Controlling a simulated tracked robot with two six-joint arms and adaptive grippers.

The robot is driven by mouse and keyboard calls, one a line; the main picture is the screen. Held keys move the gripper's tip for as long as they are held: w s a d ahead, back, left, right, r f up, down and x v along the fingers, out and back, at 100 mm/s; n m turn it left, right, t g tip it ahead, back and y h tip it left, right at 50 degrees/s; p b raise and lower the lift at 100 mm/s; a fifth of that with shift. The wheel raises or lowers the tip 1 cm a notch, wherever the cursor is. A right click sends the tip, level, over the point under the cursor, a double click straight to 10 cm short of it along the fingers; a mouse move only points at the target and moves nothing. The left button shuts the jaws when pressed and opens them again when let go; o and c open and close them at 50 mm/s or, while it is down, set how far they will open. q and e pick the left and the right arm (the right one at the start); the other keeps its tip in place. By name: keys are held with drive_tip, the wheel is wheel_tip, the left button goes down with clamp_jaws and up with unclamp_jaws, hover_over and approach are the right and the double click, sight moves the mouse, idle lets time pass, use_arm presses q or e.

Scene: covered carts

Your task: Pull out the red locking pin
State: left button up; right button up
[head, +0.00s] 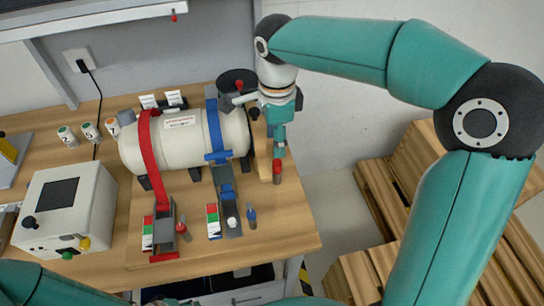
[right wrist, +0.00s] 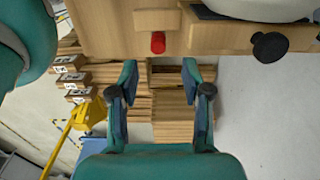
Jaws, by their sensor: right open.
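A red cylindrical pin (head: 277,166) stands at the right side of the workbench, beside an upright wooden piece (head: 263,160). A red cylinder, apparently the same pin, shows in the right wrist view (right wrist: 157,43), beyond the fingers and in line with the gap between them. My right gripper (head: 280,140) points down just above this pin in the head view, open and empty. A second, smaller red-capped pin (head: 182,229) stands beside the red strap's buckle, so which one is the locking pin I cannot tell. My left gripper is not in view.
A cream tank (head: 183,142) lies under a red strap (head: 149,155) and a blue strap (head: 212,125). A blue pin (head: 251,215) stands near the blue buckle. A white control box (head: 65,210) is at left. Wooden crates (head: 420,165) stand right of the bench.

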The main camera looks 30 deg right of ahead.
sight(277, 161)
drive_tip(key=shift+s+d+r, duration=0.1)
drive_tip(key=shift+s+d, duration=0.05)
drive_tip(key=shift+s, duration=0.05)
drive_tip(key=shift+w+f, duration=0.15)
drive_tip(key=shift+f, duration=0.05)
wheel_tip(277, 161, down, 9)
drive_tip(key=b, duration=0.7)
drive_tip(key=shift+r, duration=0.15)
idle(0.8)
drive_tip(key=shift+c, duration=0.2)
clamp_jaws()
drive_tip(key=shift+r, duration=0.15)
drive_tip(key=shift+r+p, duration=2.4)
drive_tip(key=shift+r, duration=0.5)
